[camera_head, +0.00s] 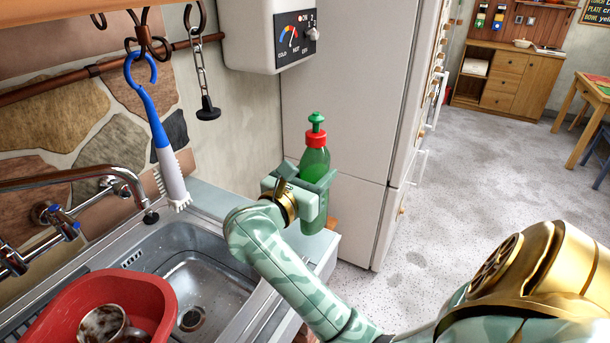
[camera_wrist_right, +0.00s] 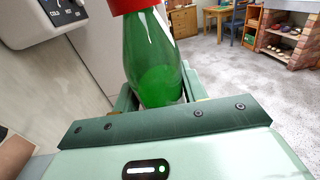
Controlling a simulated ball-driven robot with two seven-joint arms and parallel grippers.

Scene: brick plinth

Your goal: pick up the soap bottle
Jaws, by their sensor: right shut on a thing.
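The soap bottle (camera_head: 315,162) is green with a red collar and a green pump top. It stands upright at the right end of the sink counter in the head view. My right gripper (camera_head: 318,188) is shut on the bottle around its middle. The bottle also fills the middle of the right wrist view (camera_wrist_right: 155,65), between the two fingers. In the head view the bottle's lower part shows below the fingers, near the counter's end. I cannot tell whether its base touches the counter. My left gripper is not in view.
A steel sink (camera_head: 205,285) with a tap (camera_head: 75,180) lies left of my right arm. A red basin (camera_head: 150,300) holding a dirty mug (camera_head: 103,323) sits in it. A blue-handled brush (camera_head: 165,150) hangs above. The white fridge (camera_head: 345,100) stands close behind the bottle. Floor is open right.

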